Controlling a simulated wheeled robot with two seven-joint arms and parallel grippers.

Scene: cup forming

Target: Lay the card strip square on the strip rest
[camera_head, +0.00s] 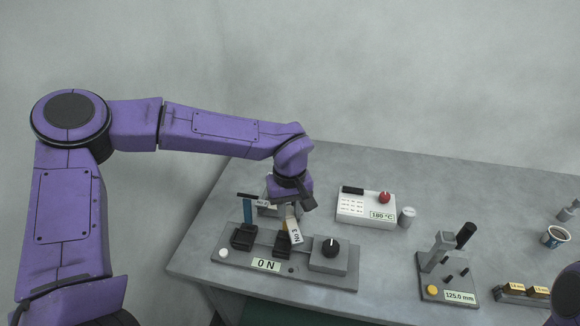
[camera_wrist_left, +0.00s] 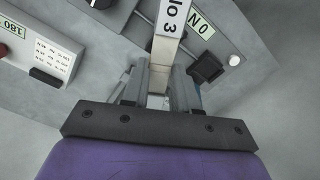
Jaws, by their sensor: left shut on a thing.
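The strip hangs down and tilts in the head view. It shows between the fingers in the left wrist view (camera_wrist_left: 172,22), running away from them over the fixture. A small stand with a blue upright (camera_head: 247,209) and a label is partly hidden behind the gripper; I cannot tell whether it is the strip rest. My right gripper is not in view.
The grey fixture (camera_head: 225,246) carries black blocks, a "0 N" display and a dial (camera_head: 330,248). A white "180 °C" box (camera_head: 365,207) and a metal cylinder (camera_head: 407,216) stand behind right. A "125.0 mm" gauge (camera_head: 448,268), small blocks (camera_head: 515,290) and a mug (camera_head: 555,237) are further right.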

